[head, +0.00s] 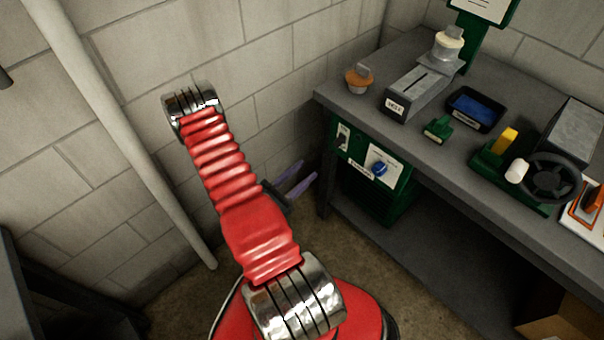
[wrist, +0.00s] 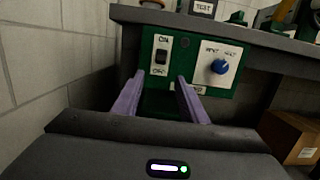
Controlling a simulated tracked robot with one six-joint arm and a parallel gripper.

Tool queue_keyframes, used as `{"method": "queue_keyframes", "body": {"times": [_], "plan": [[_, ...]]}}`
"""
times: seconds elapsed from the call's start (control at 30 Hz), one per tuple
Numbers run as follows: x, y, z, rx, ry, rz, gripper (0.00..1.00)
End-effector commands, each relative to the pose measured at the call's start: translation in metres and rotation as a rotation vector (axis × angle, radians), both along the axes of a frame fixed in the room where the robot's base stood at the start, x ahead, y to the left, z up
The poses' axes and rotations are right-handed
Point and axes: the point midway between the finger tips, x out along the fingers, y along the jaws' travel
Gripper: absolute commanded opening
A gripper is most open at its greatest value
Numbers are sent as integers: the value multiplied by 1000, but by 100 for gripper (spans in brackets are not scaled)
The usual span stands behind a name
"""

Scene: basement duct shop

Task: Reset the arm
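My gripper (head: 306,171) shows in the head view as two purple fingers beside my red arm, left of the bench leg and above the floor. In the wrist view my gripper (wrist: 160,75) has its fingers apart with nothing held between them. My arm is bent, with its red ribbed sleeve rising toward the wall. Beyond the fingertips is a green control box (wrist: 188,105) under the bench top. It has a dark switch (wrist: 161,56) marked ON and a blue knob (wrist: 219,66) on a white plate. I cannot tell whether the fingers touch it.
The grey bench (head: 413,144) fills the right side, with a TEST block (head: 418,92), a black tray (head: 475,109) and a handwheel (head: 549,178) on it. A pale pipe (head: 120,130) runs down the block wall at left. A cardboard box (wrist: 292,138) stands under the bench.

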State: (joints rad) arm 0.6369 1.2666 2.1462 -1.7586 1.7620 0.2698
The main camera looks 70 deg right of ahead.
Motion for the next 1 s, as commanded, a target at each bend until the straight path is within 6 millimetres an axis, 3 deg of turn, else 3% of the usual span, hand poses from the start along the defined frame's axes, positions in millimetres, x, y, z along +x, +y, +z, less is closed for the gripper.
{"method": "queue_keyframes", "body": {"times": [0.57, 0.83, 1.0], "plan": [[-2, 0, -4, 21, 6, -10, 39], [-50, 26, -20, 115, 30, -207, 39], [-75, 47, -12, 149, -3, -358, 39]]}}
